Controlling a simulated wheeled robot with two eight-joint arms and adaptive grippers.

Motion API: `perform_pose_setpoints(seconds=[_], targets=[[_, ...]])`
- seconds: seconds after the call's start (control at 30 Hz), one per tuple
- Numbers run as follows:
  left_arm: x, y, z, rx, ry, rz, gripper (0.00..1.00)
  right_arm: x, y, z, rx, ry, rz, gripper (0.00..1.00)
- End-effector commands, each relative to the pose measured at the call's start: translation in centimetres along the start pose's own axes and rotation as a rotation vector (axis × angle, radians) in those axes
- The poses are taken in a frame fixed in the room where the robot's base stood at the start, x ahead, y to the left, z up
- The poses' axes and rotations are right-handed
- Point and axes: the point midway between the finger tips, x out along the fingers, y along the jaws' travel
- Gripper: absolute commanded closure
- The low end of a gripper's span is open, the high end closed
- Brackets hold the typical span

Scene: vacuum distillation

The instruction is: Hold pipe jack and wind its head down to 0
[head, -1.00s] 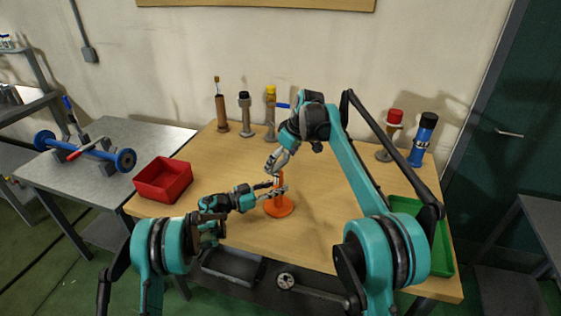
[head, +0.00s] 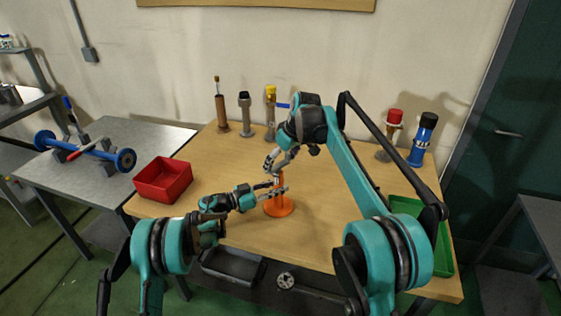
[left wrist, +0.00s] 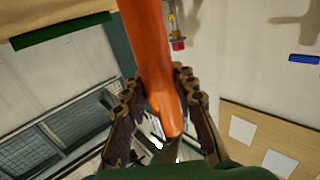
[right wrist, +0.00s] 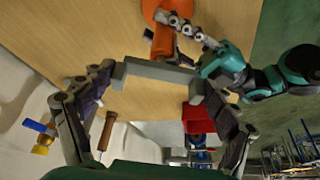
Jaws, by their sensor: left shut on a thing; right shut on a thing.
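The orange pipe jack (head: 279,208) stands upright on its round base on the wooden table. My left gripper (head: 277,190) reaches in from the left and is shut on its orange column (left wrist: 148,45). My right gripper (head: 275,169) comes down from above and is shut on the jack's grey head (right wrist: 160,72). In the right wrist view the head spans between the two fingers as a grey bracket. In the head view the grippers hide most of the column and head, and I cannot read the head's height.
A red bin (head: 163,180) is at the table's left edge and a green tray (head: 441,252) at the right. Several other jacks stand along the back, with a blue one (head: 422,142) at the right. The table around the orange jack is mostly clear.

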Motion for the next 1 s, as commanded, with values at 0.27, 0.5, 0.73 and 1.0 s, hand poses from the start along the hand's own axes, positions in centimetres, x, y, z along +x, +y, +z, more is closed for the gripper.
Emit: perform_pose_setpoints(seconds=[0.27,0.5,0.73,1.0], targets=[[0.01,0.03,-0.05,0.0,0.001,0.001,1.0,0.03,-0.37,-0.06,0.216,0.0,0.09,0.41],[0.01,0.02,-0.03,0.001,0.0,0.001,1.0,0.01,-0.54,-0.17,0.426,0.001,0.178,0.42],[0.0,0.01,0.03,0.001,-0.001,0.0,1.0,0.03,-0.68,-0.33,0.627,0.002,0.26,0.42],[-0.01,0.0,0.11,0.002,-0.003,0.0,1.0,0.01,-0.76,-0.48,0.836,0.003,0.346,0.42]])
